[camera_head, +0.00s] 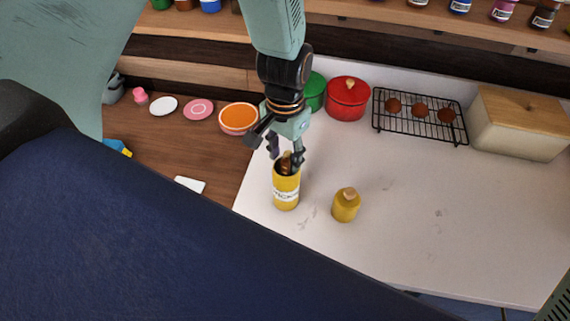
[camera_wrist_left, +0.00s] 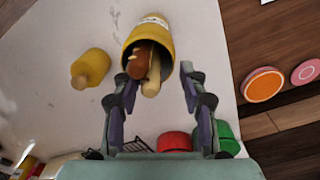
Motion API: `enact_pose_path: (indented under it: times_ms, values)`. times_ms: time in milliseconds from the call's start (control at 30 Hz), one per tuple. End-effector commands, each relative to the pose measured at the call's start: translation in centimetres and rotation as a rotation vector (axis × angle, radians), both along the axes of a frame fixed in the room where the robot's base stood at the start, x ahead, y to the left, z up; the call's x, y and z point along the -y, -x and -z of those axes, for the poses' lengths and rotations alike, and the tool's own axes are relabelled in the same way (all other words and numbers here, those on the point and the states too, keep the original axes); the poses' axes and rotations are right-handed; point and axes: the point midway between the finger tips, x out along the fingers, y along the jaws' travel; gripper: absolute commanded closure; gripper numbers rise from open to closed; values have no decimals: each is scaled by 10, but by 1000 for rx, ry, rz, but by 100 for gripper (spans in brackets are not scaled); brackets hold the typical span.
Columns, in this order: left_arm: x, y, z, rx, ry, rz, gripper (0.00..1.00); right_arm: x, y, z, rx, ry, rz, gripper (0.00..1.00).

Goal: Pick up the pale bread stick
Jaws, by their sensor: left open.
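A yellow canister (camera_head: 286,200) with a white label stands upright on the white counter. The left wrist view looks into its dark mouth, where the pale bread stick (camera_wrist_left: 153,80) leans beside a browner stick (camera_wrist_left: 139,60). In the head view, only brownish tops (camera_head: 287,160) show at the mouth, and I cannot tell the pale one there. My left gripper (camera_head: 286,157) is open just above the canister mouth. In the left wrist view its fingers (camera_wrist_left: 161,85) are on either side of the stick ends, apparently without touching them. My right gripper is not in view.
A yellow bottle with a tan stopper (camera_head: 345,207) stands close to the canister's right. Behind are a red pot (camera_head: 347,100), a green pot (camera_head: 313,93), a wire rack (camera_head: 420,133) with brown rolls and a wooden-lidded box (camera_head: 517,140). The counter's right front is clear.

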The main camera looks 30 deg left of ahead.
Motion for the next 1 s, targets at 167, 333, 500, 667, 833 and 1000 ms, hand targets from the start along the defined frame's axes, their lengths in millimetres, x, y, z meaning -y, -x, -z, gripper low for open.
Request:
enact_pose_path:
  times_ms: [167, 333, 500, 667, 833, 1000]
  values:
    - [0, -1, 1, 1, -1, 0, 57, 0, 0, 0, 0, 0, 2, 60]
    - [0, -1, 1, 0, 0, 0, 66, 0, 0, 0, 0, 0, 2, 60]
    - [0, -1, 1, 0, 0, 0, 81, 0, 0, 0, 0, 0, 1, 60]
    - [0, -1, 1, 0, 0, 0, 94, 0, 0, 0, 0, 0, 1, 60]
    - [0, -1, 1, 1, -1, 0, 100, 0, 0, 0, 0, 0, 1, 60]
    - [0, -1, 0, 1, 0, 0, 100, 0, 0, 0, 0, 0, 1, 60]
